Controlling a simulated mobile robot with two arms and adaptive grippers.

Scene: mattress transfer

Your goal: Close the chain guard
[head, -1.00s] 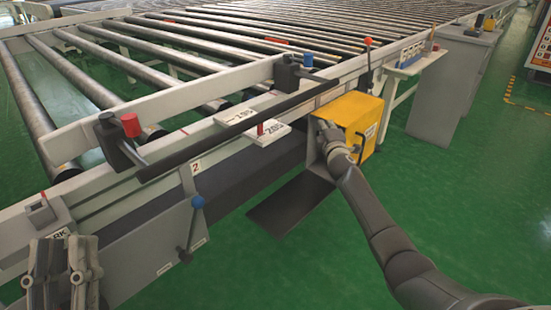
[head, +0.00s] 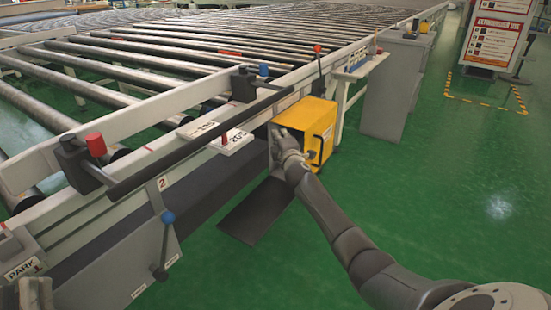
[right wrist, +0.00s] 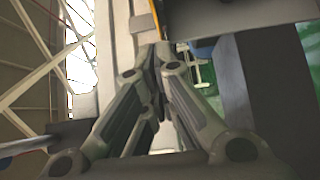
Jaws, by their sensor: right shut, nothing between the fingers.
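The yellow box-shaped cover, which looks like the chain guard (head: 318,115), is on the side of the roller conveyor in the head view. A dark handle (head: 313,155) is on its near face. My right gripper (head: 277,130) is at the cover's left, near edge, beside the conveyor frame; I cannot tell whether it touches. In the right wrist view its fingers (right wrist: 155,60) meet with nothing between them. The hand hides part of the cover's edge. My left gripper (head: 28,293) shows only its tips at the lower left edge, and its opening is unclear.
A dark flat plate (head: 257,210) lies low below the cover. The conveyor's rail carries a blue-knobbed lever (head: 167,218), a red-knobbed post (head: 95,145) and a dark bar (head: 200,142). A grey cabinet (head: 393,90) stands behind. The green floor (head: 450,190) at right is clear.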

